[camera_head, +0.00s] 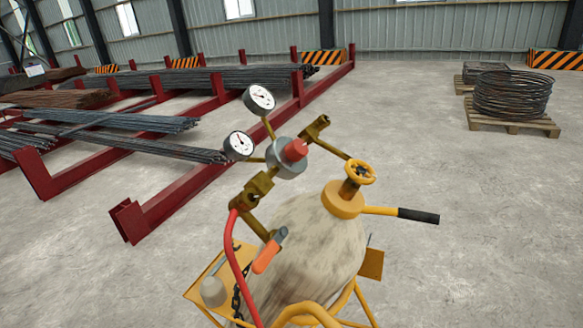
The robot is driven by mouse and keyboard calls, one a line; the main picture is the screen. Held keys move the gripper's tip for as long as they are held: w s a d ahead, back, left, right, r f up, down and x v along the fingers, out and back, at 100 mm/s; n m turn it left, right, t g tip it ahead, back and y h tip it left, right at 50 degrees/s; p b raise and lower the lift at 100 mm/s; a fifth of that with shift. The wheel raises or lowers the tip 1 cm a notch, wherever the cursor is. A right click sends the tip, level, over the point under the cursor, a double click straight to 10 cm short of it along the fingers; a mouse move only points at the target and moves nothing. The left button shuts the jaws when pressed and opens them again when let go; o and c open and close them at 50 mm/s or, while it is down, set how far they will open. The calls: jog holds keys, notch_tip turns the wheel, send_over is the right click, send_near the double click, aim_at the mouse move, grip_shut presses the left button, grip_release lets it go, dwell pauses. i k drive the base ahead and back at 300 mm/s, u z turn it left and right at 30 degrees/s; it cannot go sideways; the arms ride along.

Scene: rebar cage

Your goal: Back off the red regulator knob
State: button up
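The red regulator knob (296,150) sticks out of the round grey regulator body (284,160) in the middle of the view. Two white-faced gauges, an upper one (259,98) and a lower one (239,145), are joined to the regulator by brass stems. A brass fitting joins it to the cylinder's yellow handwheel valve (360,172). The pale, worn gas cylinder (312,250) stands in a yellow cart below. My gripper is not in the picture, and nothing touches the knob.
The cart's black-gripped handle (418,215) sticks out right. Red racks of rebar (160,212) stand at left, coiled wire (511,95) on a pallet far right.

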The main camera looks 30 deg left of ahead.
aim_at(296, 149)
jog(key=k, duration=0.6)
jog(key=u, duration=0.35)
jog(key=i, duration=1.65)
jog(key=z, duration=0.8)
